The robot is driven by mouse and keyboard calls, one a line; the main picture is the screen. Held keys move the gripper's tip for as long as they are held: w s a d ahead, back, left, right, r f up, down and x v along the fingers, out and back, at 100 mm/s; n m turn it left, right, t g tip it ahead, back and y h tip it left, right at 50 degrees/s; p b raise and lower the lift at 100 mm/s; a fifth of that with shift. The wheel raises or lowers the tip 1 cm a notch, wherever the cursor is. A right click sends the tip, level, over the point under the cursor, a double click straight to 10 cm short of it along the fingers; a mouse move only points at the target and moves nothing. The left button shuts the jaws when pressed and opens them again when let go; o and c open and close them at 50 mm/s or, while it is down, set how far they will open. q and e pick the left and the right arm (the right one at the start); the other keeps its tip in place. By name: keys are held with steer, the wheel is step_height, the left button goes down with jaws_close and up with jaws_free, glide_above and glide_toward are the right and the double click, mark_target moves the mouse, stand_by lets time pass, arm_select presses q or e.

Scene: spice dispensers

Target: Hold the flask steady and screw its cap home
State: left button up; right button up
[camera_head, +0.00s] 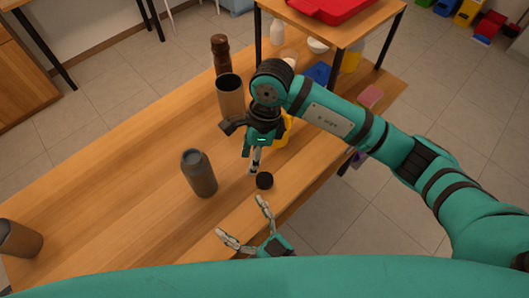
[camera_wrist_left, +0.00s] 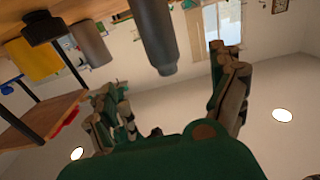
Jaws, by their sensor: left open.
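The flask (camera_head: 199,174), a dark grey upright bottle with a narrower top, stands on the wooden table left of centre in the head view. It shows upside down at the top of the left wrist view (camera_wrist_left: 155,35). A small black cap (camera_head: 264,180) lies on the table to the flask's right, apart from it; it also shows in the left wrist view (camera_wrist_left: 42,27). My left gripper (camera_head: 242,217) is open and empty, nearer than the flask, its fingers spread. My right gripper (camera_head: 255,167) points down just beside the cap; its finger gap is unclear.
A wider grey-brown cylinder (camera_head: 230,98) and a brown mill (camera_head: 220,54) stand behind the flask. A yellow object (camera_head: 284,130) is partly behind my right gripper. A raised shelf (camera_head: 345,22) holds a red tray (camera_head: 325,8).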

mark_target(198, 170)
arm_select(q)
steer(key=x, duration=1.7)
steer(key=shift+w+a, duration=0.15)
steer(key=shift+a, duration=0.05)
arm_select(e)
steer(key=d, duration=0.1)
steer(key=d+t+h, duration=0.1)
steer(key=w+d+f+h, duration=0.1)
steer(key=shift+w+n+t, duration=0.1)
steer(key=shift+n+t, duration=0.2)
steer(key=shift+n, duration=0.1)
arm_select(q)
steer(key=c, duration=1.6)
arm_select(e)
steer(key=shift+o, duration=0.3)
